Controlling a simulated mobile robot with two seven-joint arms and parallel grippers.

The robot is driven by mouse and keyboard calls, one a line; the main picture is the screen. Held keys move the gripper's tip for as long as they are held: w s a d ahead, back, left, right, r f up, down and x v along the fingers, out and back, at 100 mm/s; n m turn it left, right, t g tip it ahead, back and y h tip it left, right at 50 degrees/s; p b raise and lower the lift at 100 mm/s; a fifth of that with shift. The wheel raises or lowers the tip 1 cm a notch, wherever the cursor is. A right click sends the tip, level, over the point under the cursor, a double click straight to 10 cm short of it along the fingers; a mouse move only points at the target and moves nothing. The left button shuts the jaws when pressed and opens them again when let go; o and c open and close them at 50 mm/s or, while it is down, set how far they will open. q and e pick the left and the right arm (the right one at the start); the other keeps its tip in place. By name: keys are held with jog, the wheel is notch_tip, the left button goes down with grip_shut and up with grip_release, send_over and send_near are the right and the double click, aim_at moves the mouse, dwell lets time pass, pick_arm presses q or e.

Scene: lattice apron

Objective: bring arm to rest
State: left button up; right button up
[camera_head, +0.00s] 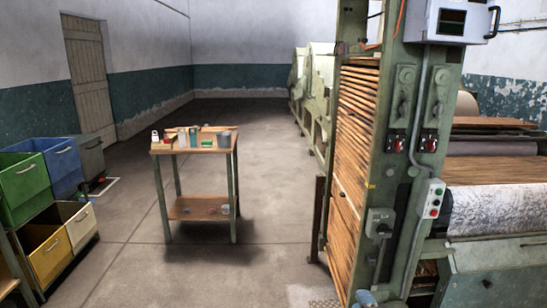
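Neither of my arms shows clearly in the head view. A small pale blue-grey part (366,298) shows at the bottom edge, at the foot of the machine. It may be a bit of my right gripper, but it is too small and cut off for me to tell its fingers or whether it holds anything. My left gripper is not in the picture.
A lattice machine (362,130) with wooden slats stands tall at the right. A small wooden table (200,146) with bottles and cups stands left of centre. Colored bins (28,185) stack at the left. Floor (265,205) between table and machine is clear.

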pick_arm(q)
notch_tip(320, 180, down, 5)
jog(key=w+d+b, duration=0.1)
jog(key=b, duration=0.8)
pick_arm(e)
jog(key=s+a+f+m+g+y, duration=0.1)
jog(key=s+a+f+m+g, duration=0.15)
jog(key=s+f+m, duration=0.75)
jog(key=s+a+f+m+g+y, duration=0.15)
jog(key=s+f+m+g, duration=0.25)
jog(key=s+f, duration=1.05)
pick_arm(q)
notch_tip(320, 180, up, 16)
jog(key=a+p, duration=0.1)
jog(key=p, duration=2.1)
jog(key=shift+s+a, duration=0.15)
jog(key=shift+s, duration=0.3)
pick_arm(e)
jog(key=s+d+r, duration=0.1)
jog(key=s+r, duration=0.1)
jog(key=r, duration=0.7)
jog(key=s+d+r, duration=0.1)
jog(key=s+r, duration=0.2)
jog(key=r, duration=0.7)
jog(key=shift+s+r, duration=0.2)
jog(key=shift+r, duration=0.1)
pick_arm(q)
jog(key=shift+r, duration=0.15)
pick_arm(e)
jog(key=shift+d, duration=0.15)
